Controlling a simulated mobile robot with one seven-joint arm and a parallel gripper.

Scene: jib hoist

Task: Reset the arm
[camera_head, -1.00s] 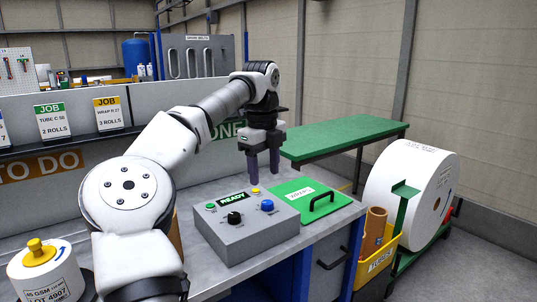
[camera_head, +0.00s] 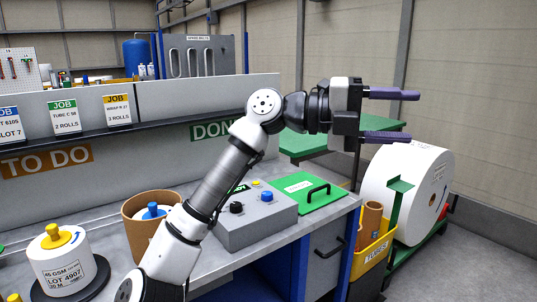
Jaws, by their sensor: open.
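My gripper (camera_head: 398,115) is held up in the air at the right, above and beyond the bench's right end. Its two dark purple fingers point to the right and are spread wide apart with nothing between them. My arm rises from the bottom left, bends at a white joint and runs level to the gripper. It hides part of the grey control box (camera_head: 250,232) and the DONE sign (camera_head: 213,131).
On the bench stand a white roll (camera_head: 62,265) with a yellow plug and a brown tube (camera_head: 137,209) with a blue-topped item. A green plate (camera_head: 318,203) with a black handle lies right of the control box. A large white roll (camera_head: 408,190) and yellow tube bin (camera_head: 374,247) stand at the right.

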